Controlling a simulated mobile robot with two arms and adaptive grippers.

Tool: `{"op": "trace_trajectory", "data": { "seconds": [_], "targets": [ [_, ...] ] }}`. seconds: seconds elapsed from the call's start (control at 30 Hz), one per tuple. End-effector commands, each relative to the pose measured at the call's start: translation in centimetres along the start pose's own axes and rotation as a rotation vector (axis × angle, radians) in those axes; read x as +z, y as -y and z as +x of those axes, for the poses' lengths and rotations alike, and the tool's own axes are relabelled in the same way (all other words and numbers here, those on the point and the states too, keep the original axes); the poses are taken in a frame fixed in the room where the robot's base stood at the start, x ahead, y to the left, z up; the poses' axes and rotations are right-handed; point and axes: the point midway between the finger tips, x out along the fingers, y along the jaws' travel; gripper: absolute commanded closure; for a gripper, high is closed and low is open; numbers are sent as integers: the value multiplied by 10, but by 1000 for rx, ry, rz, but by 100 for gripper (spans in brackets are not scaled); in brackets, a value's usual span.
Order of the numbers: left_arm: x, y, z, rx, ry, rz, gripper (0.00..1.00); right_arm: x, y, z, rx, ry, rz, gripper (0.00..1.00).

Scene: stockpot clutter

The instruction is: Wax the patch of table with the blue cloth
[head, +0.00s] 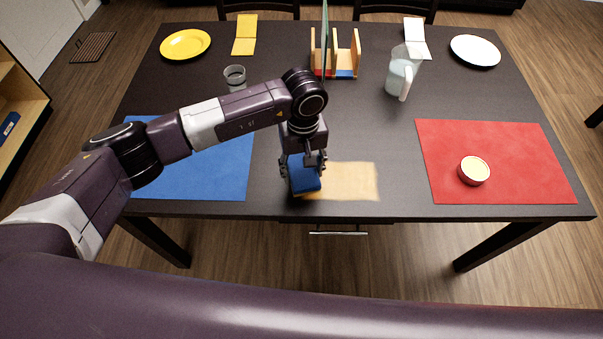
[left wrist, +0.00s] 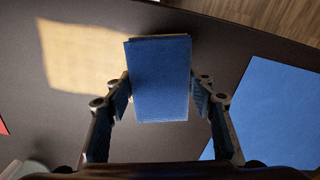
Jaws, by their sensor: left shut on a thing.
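The blue cloth (head: 305,180) is a folded block held in my left gripper (head: 303,166), at the left end of the tan patch (head: 348,181) near the table's front edge. In the left wrist view the cloth (left wrist: 160,78) sits between the two fingers of my left gripper (left wrist: 160,95), and the patch (left wrist: 85,58) lies to its left. The cloth covers part of the patch's left end. I cannot tell whether the cloth touches the table. My right gripper is not in view.
A blue mat (head: 222,165) lies left of the patch, a red mat (head: 530,160) with a round tin (head: 473,171) to the right. A glass (head: 235,77), a wooden rack (head: 346,62), a pitcher (head: 402,72), a yellow plate (head: 186,44) and a white plate (head: 475,50) stand farther back.

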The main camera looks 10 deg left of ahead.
Motion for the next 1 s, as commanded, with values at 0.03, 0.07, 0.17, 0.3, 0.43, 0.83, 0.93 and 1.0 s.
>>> {"op": "trace_trajectory", "data": {
  "seconds": [0.03,0.07,0.17,0.3,0.43,0.83,0.93,1.0],
  "targets": [
    [-1,0,-7,0,-2,-2,73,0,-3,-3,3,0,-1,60],
    [-2,0,-10,0,-3,-3,73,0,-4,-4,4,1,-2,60],
    [-2,-1,-18,-1,-3,-6,73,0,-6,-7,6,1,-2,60],
    [-2,-2,-29,-1,-2,-11,73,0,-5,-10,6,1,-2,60],
    [-2,-3,-34,-1,-2,-13,73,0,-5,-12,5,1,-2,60],
    [-2,-3,-36,-1,-1,-14,73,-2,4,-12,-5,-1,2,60],
    [-2,-3,-36,-1,-1,-14,73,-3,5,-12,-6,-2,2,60],
    [-2,-3,-36,-1,-1,-14,73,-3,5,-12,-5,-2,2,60]
  ]
}}
